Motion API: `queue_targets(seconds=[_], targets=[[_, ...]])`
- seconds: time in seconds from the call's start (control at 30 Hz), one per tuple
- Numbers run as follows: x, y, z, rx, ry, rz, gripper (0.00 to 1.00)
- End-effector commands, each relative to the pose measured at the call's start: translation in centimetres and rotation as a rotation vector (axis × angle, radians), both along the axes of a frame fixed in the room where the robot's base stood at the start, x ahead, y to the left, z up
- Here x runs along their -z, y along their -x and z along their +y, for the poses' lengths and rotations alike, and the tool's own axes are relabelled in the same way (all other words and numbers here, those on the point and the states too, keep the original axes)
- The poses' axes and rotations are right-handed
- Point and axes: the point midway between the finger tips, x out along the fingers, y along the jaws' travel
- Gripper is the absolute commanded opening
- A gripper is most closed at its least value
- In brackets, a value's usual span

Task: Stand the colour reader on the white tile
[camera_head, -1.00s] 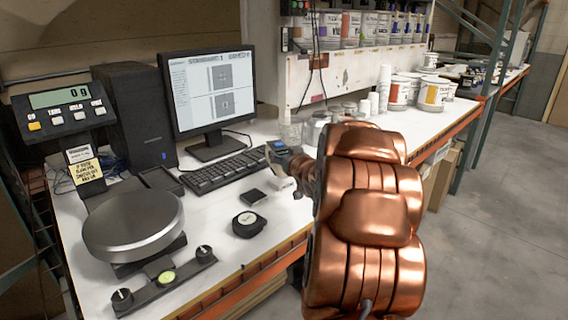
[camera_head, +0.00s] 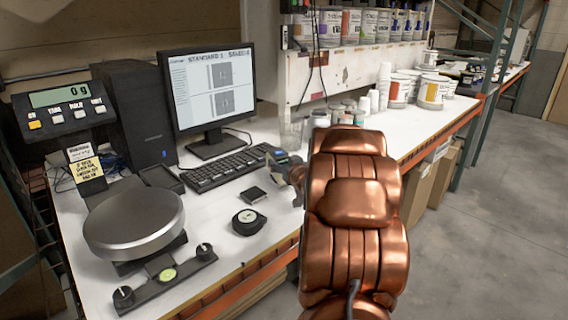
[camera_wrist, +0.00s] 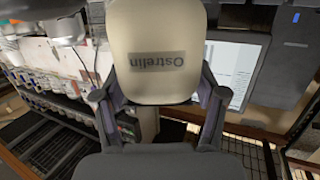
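The colour reader shows in the wrist view as a cream body (camera_wrist: 158,30) with a dark label. My gripper (camera_wrist: 160,97) has one finger on each side of it and is shut on it. In the head view, the reader's dark top with a blue screen (camera_head: 279,155) shows over the bench, just left of my gripper (camera_head: 297,174); my copper arm hides much of both. A round black piece with a white face (camera_head: 248,221), which looks like the white tile, lies on the bench in front and left of the gripper. Its fine detail is too small to read.
A small dark square block (camera_head: 253,195) lies just behind the round piece. The keyboard (camera_head: 228,168) and monitor (camera_head: 208,95) stand behind. A scale pan (camera_head: 135,222) and knob bar (camera_head: 166,276) are at left. Jars (camera_head: 345,110) stand beyond the arm. Bare bench shows around the round piece.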

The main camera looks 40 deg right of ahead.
Motion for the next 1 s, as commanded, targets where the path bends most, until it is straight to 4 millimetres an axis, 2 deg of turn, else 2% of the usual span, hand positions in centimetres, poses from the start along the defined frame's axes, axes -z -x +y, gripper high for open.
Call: queue_targets(seconds=[0.03,0.13,0.53,0.67,1.0], targets=[[0.0,0.0,0.0,0.0,0.0,0.001,0.8],[0.0,0.0,0.0,0.0,0.0,0.001,0.89],[-0.4,0.1,0.0,0.0,0.0,0.001,0.89],[-0.3,1.0,0.4,0.001,-0.002,0.002,0.89],[-1.0,4.9,2.1,0.003,0.0,0.0,0.89]])
